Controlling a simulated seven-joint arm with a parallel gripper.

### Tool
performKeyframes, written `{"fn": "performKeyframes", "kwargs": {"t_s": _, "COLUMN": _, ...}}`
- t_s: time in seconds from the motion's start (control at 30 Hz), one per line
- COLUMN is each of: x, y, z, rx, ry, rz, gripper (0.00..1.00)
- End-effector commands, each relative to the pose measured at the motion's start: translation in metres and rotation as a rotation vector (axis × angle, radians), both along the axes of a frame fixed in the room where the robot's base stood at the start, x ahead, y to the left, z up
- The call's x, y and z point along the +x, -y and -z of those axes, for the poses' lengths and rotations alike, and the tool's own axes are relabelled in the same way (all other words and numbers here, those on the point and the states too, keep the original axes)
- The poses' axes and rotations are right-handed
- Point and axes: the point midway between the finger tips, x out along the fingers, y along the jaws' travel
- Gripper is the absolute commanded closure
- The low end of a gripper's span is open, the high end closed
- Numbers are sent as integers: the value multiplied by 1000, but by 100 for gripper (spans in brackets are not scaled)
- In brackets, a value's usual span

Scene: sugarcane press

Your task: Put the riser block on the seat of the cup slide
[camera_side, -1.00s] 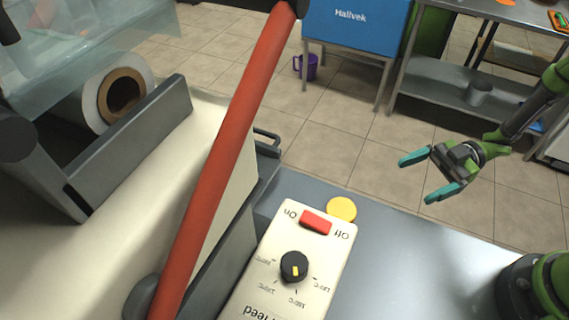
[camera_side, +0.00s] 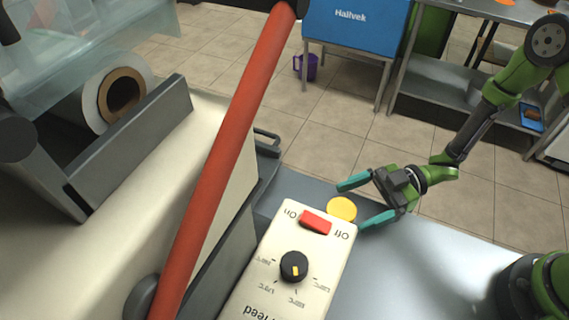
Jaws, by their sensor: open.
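My gripper (camera_side: 350,207), with two teal fingers, is open in the side view. Its fingers point left and lie on either side of the round yellow piece (camera_side: 341,208) in the picture. This piece is at the end of the white control box, on or above the grey table. I cannot tell whether it is the riser block, or whether the fingers touch it. Nothing that I can clearly name as the cup slide or its seat shows; the machine may hide it.
A cream machine with a film roll (camera_side: 121,95) and a long red lever (camera_side: 228,140) fills the left. The control box (camera_side: 284,268) has a red switch and a black knob. The grey table (camera_side: 415,262) is clear at the lower right. A blue cabinet (camera_side: 356,28) stands behind.

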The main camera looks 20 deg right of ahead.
Motion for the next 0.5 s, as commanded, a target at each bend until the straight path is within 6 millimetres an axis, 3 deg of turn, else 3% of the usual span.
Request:
{"fn": "performKeyframes", "kwargs": {"t_s": 0.13, "x": 0, "y": -17, "z": 3, "rx": 1, "ry": 1, "rz": -2, "gripper": 7}}
{"fn": "performKeyframes", "kwargs": {"t_s": 0.4, "x": 0, "y": -20, "z": 3, "rx": 1, "ry": 1, "rz": 1, "gripper": 7}}
{"fn": "performKeyframes", "kwargs": {"t_s": 0.5, "x": 0, "y": -20, "z": 3, "rx": 1, "ry": 1, "rz": 1, "gripper": 22}}
